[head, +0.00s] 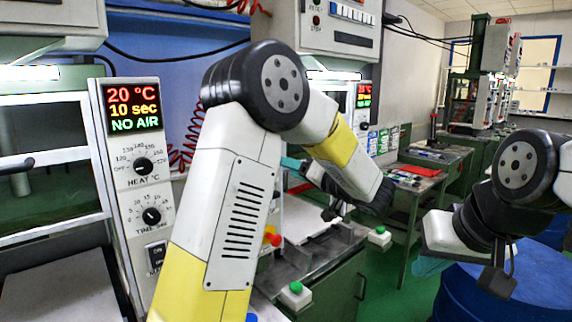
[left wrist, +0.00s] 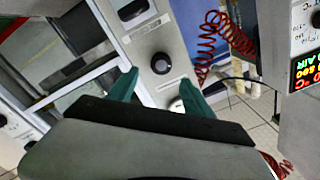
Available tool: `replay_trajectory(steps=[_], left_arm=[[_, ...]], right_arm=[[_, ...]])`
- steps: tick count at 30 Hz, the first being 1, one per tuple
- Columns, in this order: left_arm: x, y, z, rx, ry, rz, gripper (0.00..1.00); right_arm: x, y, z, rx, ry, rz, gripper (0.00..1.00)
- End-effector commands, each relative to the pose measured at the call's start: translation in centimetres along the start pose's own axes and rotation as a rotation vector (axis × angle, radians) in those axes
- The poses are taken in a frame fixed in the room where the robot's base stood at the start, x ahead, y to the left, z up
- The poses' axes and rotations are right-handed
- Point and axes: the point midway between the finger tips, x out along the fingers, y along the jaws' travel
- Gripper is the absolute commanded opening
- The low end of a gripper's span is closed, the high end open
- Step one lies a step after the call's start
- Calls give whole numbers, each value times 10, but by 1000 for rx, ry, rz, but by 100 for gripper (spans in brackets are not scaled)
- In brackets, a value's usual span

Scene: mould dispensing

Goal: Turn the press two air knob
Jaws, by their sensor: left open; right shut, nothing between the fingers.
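In the left wrist view, a round black knob (left wrist: 161,63) on a pale panel with a small label shows just beyond the tips of my left gripper (left wrist: 158,76). Its two teal fingers are apart, one on each side of the knob in the picture. I cannot tell if they touch it. The label is too blurred to read, so I cannot confirm which knob it is. In the head view, a teal part of my left gripper (head: 290,163) shows behind my forearm; the knob is hidden there. My right gripper (head: 429,266) is at the right, shut and empty.
The near press panel (head: 138,160) at left reads 20 °C, 10 sec, NO AIR, with heat and time knobs. A red coiled hose (left wrist: 213,45) hangs beside the knob panel. A blue drum (head: 530,290) stands below my right arm.

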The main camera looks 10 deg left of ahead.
Motion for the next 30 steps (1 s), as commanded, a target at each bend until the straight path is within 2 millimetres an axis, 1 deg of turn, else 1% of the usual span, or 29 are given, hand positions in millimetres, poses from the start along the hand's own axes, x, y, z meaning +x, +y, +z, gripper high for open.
replay_trajectory(steps=[1,6,9,12,16,23,24,26,30], left_arm=[[8,-1,1,0,-3,-4,59],[37,-2,2,1,-6,-4,59],[52,-2,2,3,-6,-4,59],[62,-1,2,3,-6,-2,59],[69,-1,1,3,-4,-1,59],[70,-1,1,3,-5,0,59],[70,-1,1,3,-5,0,55],[70,-1,1,3,-5,0,44],[69,-1,2,3,-5,0,16]], right_arm=[[0,0,0,0,0,0,0],[0,0,0,0,0,0,0],[0,0,0,0,0,0,0],[0,0,0,0,0,0,0],[0,0,0,0,0,0,0],[0,0,0,0,0,0,0],[0,0,0,0,0,0,0],[0,0,0,0,0,0,0],[0,0,0,0,0,0,0]])
